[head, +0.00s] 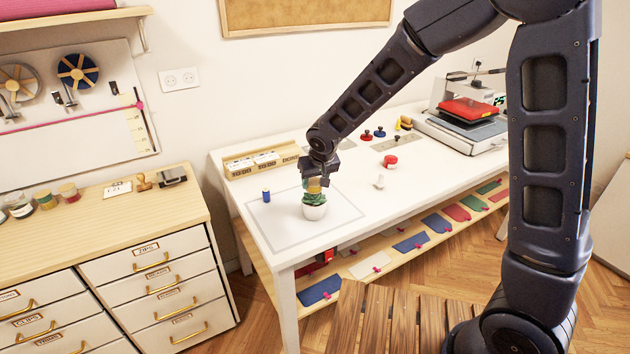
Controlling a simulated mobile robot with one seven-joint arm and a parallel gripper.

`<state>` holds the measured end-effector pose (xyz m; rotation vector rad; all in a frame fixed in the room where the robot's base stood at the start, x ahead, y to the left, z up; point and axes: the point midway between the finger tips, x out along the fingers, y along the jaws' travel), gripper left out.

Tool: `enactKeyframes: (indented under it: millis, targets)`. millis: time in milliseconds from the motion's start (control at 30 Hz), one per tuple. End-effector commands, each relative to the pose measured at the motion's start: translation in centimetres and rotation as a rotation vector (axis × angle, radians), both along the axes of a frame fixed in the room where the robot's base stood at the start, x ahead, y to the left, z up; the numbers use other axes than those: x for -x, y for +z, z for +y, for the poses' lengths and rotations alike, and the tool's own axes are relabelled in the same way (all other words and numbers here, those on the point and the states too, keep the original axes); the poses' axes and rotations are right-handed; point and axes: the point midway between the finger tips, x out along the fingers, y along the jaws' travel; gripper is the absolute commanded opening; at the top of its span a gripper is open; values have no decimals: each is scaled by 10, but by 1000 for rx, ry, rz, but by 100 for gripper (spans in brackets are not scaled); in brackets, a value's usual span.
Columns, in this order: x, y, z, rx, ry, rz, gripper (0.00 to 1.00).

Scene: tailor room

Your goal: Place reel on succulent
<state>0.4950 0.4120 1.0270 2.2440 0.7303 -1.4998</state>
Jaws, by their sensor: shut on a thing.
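The succulent (314,208), a green plant in a small white pot, stands upright near the front of the white table. My gripper (315,181) points down right above it, shut on a small tan-yellow reel (314,186). The reel is at the top of the green leaves. I cannot tell from this view whether it touches them. The fingers and the dark wrist hide part of the reel.
A small blue spool (266,195) stands left of the succulent on a pale mat (277,232). A heat press (464,121) stands farther right.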

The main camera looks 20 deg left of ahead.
Motion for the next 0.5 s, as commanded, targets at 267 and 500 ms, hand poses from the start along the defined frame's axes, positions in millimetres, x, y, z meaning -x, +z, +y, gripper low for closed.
enactKeyframes:
  millis: [267,500]
  targets:
    - [0,-3,0,1,0,0,50]
    - [0,-2,0,0,0,0,69]
